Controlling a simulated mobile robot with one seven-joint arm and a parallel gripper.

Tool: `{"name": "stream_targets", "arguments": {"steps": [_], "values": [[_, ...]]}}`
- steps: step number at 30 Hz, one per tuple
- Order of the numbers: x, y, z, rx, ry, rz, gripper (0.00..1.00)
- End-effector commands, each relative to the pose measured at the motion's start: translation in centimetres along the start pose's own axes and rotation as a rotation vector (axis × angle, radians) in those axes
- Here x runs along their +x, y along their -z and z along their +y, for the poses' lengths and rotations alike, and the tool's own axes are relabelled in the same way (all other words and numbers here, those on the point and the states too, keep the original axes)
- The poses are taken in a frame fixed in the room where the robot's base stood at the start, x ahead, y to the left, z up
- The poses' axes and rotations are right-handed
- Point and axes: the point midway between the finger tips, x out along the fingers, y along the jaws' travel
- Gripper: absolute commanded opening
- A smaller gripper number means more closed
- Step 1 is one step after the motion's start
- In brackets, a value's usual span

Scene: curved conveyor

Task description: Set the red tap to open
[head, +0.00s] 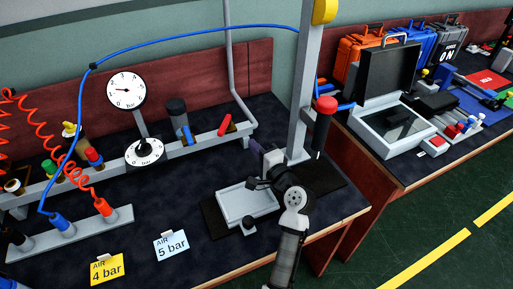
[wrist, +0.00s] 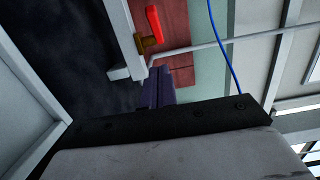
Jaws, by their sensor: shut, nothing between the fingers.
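The red tap (head: 225,124) sits near the right end of the grey rail behind the bench, its red lever slanting. In the wrist view the red lever (wrist: 154,22) shows at the top, on a brass body at the end of the grey rail. My gripper (head: 256,150) is to the right of and in front of the tap, apart from it. In the wrist view the purple-grey fingers (wrist: 157,86) are together and empty, with the tap beyond their tips. Part of my gripper is hidden by my arm in the head view.
A grey post (head: 304,80) with a red-topped handle (head: 325,107) stands right of my gripper. A grey tray (head: 247,203) lies below it. Dial gauges (head: 126,90), a blue hose (head: 190,38) and a grey pipe (head: 230,60) are near the rail.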

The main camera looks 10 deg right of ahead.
Motion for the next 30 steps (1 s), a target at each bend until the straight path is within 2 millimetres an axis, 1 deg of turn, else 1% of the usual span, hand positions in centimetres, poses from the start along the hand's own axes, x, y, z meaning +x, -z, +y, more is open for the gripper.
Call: {"name": "stream_targets", "arguments": {"steps": [1, 6, 8, 9, 12, 18, 30], "values": [[1.3, -0.1, -0.4, 0.0, 0.0, -0.005, 0.0], [4.9, -0.1, -0.4, 0.0, 0.0, -0.004, 0.0], [5.9, -0.3, -0.4, -0.001, -0.001, -0.003, 0.0], [6.3, -0.9, -0.4, 0.0, -0.002, -0.004, 0.0], [7.2, -1.9, -0.3, 0.0, -0.002, -0.003, 0.0], [8.2, -2.8, -0.1, -0.002, -0.001, 0.0, 0.0], [8.3, -2.9, 0.0, -0.002, 0.0, -0.001, 0.0]]}}
